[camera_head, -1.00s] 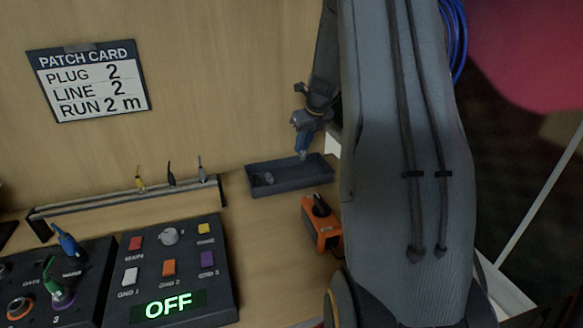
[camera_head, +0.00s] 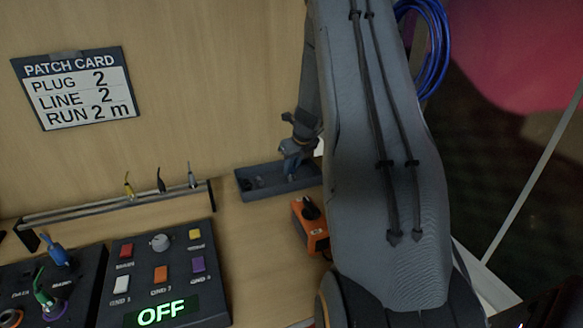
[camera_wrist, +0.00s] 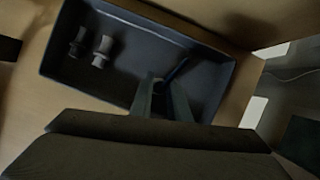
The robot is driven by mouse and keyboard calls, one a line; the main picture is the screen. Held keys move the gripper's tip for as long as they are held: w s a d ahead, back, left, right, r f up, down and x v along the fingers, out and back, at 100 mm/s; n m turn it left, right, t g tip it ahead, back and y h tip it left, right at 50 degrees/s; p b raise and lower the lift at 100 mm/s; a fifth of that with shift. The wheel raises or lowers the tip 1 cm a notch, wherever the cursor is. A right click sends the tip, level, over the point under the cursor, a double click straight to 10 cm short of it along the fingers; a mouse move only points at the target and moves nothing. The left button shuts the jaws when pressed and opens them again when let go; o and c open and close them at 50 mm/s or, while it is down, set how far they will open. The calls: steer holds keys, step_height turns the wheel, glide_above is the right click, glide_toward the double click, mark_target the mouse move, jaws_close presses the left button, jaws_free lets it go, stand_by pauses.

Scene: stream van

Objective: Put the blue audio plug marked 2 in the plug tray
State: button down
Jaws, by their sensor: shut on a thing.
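The plug tray (camera_head: 245,193) is a shallow dark tray by the back wall; its rim also shows in the wrist view (camera_wrist: 52,45). My gripper (camera_head: 289,170) is lowered to the tray's right part, its fingertips inside the rim. In the wrist view the fingers (camera_wrist: 163,92) are close together with a slim dark-blue piece (camera_wrist: 178,69) at their tips, which looks like the blue audio plug. Most of the plug is hidden, and no number can be read on it. Whether it touches the tray floor I cannot tell.
Two small grey plug-like pieces (camera_wrist: 90,47) lie in the tray's left part. An orange box (camera_head: 311,226) stands just in front of the tray. A rack with thin plugs (camera_head: 130,205) and a button panel reading OFF (camera_head: 160,275) are to the left. Another blue plug (camera_head: 60,255) stands far left.

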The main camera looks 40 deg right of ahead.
steer(key=c, duration=1.7)
jaws_free()
